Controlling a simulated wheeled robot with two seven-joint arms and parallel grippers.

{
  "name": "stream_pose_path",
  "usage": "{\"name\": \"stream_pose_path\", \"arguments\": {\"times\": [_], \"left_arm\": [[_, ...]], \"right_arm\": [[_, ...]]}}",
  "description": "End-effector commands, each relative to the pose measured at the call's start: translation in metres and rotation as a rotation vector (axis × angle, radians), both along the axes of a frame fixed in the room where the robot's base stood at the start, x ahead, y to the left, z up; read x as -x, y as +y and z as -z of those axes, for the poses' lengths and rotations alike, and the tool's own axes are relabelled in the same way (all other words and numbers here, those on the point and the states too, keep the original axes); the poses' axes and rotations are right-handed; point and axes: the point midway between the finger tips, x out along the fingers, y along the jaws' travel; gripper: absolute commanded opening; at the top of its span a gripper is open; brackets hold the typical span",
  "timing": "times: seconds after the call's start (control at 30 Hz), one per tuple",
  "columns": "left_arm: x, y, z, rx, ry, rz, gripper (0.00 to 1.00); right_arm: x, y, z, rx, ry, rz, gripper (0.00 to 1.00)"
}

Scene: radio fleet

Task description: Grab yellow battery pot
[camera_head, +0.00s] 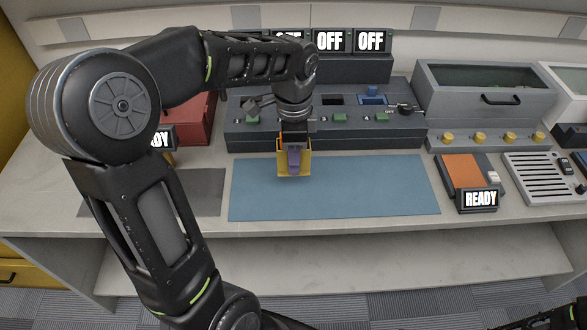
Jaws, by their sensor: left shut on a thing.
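The yellow battery pot (281,167) is at the back edge of the blue mat (335,190), in front of the grey charger block. My left gripper (293,158) reaches down from above and is shut on the yellow pot. A purplish-grey part shows in front of the pot's yellow wall; I cannot tell whether it is a finger or something in the pot. Whether the pot touches the mat is unclear. My right gripper is not in view.
The grey charger block (240,138) with green buttons stands behind, below OFF signs (331,41). A red box (196,120) is left. A grey lidded bin (450,105), yellow knobs (479,138) and an orange-topped device with a READY sign (479,199) are right. The mat's right half is clear.

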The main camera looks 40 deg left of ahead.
Motion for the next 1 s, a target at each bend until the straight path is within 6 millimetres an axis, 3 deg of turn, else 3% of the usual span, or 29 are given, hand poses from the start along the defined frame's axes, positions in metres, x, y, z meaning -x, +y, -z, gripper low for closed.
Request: {"name": "stream_pose_path", "arguments": {"times": [0.1, 0.23, 1.0], "left_arm": [[-0.001, 0.000, -0.019, -0.001, -0.004, 0.001, 0.00], [0.000, 0.000, -0.027, -0.001, -0.001, 0.001, 0.00], [0.000, 0.000, -0.028, 0.000, 0.000, 0.001, 0.00]], "right_arm": [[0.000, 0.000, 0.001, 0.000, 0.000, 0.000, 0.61], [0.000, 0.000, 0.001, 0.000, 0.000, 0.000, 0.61], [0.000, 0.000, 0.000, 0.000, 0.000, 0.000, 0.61]]}}
